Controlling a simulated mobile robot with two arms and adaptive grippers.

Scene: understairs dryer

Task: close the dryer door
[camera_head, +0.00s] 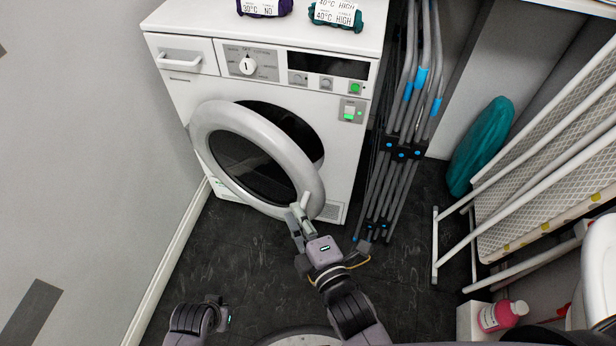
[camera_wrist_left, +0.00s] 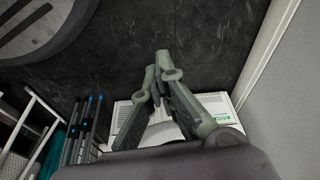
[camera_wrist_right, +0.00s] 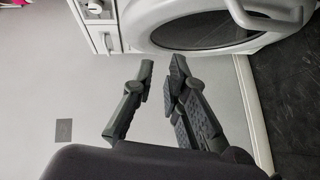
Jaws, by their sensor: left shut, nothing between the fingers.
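The white dryer (camera_head: 180,95) stands against the back. Its round door, with a thick grey-white ring (camera_head: 222,112) and dark glass, stands ajar, its right side out from the front. The door also shows at the top of the right wrist view (camera_wrist_right: 163,32). My right gripper (camera_head: 297,212) is at the door's lower right edge in the head view; whether it touches cannot be told. Its fingers are apart, with nothing between them in the right wrist view (camera_wrist_right: 162,68). My left gripper (camera_head: 221,305) is low, apart from the dryer, its fingers together in the left wrist view (camera_wrist_left: 161,62).
Folded grey racks (camera_head: 395,150) stand close to the dryer's right. A teal item (camera_head: 482,147) and a folded ironing board (camera_head: 540,170) are farther right. A grey wall (camera_head: 90,150) bounds the left. Dark floor (camera_head: 240,260) is clear before the dryer. Two labelled bundles (camera_head: 338,17) lie on top.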

